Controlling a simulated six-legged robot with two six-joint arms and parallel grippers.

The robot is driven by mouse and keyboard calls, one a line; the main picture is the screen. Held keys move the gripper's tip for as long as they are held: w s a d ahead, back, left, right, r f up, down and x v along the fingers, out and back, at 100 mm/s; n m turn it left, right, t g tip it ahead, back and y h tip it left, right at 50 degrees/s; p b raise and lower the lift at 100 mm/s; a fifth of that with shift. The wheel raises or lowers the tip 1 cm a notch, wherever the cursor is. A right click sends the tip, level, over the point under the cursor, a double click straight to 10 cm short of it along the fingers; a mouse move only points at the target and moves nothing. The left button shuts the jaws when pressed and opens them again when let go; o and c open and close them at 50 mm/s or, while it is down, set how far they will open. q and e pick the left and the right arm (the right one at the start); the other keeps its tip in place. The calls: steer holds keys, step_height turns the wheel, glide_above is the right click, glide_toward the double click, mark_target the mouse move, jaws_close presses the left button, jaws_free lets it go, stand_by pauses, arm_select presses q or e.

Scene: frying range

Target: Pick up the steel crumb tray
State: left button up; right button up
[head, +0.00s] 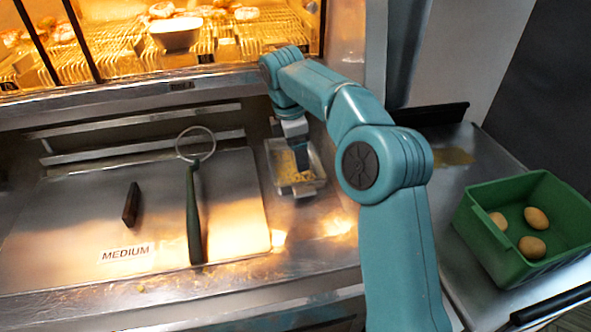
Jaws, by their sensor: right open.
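The steel crumb tray (283,170) is a small shallow tray with yellow crumbs in it. It sits on the metal counter right of centre in the head view. My right gripper (302,166) points down over the tray's right part, with its fingers at or just above the crumbs. It is open. I cannot tell whether the fingers touch the tray. The gripper hides part of the tray's right side and far edge. My left gripper is not in view.
A ring-topped tool with a dark green handle (193,215) lies on a steel plate (240,200) to the left, near a dark block (131,204) and a MEDIUM label (126,254). A green crate (487,240) with potatoes stands right. A lit rack (110,65) rises behind.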

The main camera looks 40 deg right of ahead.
mark_target(304, 188)
steer(key=f, duration=0.7)
steer(key=s+d+f, duration=0.1)
steer(key=f, duration=0.3)
steer(key=shift+d+f, duration=0.1)
steer(key=shift+f, duration=0.2)
jaws_close()
